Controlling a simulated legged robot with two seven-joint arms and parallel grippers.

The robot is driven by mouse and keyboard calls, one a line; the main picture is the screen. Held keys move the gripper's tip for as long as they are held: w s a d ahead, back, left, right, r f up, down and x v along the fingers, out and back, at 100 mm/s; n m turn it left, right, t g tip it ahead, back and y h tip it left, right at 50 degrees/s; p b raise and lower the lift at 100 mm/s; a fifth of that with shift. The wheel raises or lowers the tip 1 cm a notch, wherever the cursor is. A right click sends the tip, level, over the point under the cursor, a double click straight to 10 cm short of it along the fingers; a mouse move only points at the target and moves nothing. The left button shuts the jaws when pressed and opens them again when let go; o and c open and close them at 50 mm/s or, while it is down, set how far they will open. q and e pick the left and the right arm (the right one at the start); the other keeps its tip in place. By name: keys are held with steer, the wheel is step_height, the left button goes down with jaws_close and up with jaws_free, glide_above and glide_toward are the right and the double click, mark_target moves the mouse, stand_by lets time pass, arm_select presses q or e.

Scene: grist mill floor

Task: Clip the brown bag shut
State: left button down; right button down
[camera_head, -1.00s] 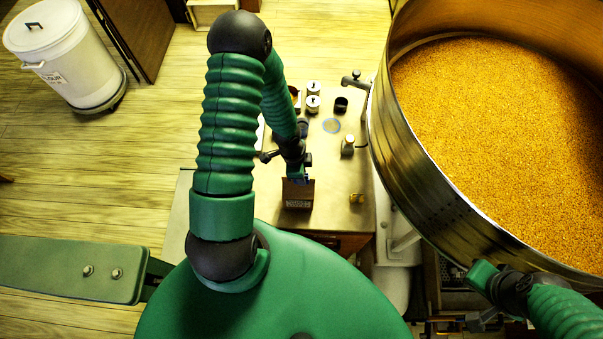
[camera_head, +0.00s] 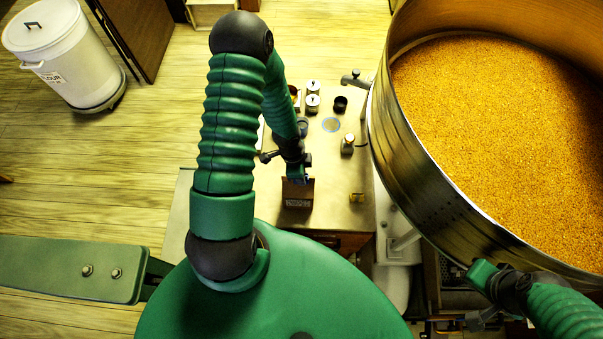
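The brown bag (camera_head: 298,195) stands on the pale worktop, with a printed label on the side facing me. My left gripper (camera_head: 298,177) comes down from above and is at the bag's top edge. A small bluish bit shows there, but it is too small to tell whether it is a clip. Whether the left fingers are open or shut on something is too small to see. My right gripper (camera_head: 476,322) is at the lower right, below the rim of the big grain tub, far from the bag; its fingers are dark and unclear.
The large metal tub (camera_head: 430,190) of golden grain fills the right side. On the worktop (camera_head: 335,218) are lidded jars (camera_head: 313,104), a dark cup (camera_head: 340,104), a shaker (camera_head: 347,144) and a small yellowish item (camera_head: 356,198). A white flour bin (camera_head: 75,65) stands far left.

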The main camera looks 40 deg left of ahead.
stand_by(0.3)
arm_select(q)
steer(key=c, duration=1.1)
jaws_free()
steer(key=shift+c, duration=0.2)
step_height(320, 180, up, 6)
steer(key=p, duration=0.6)
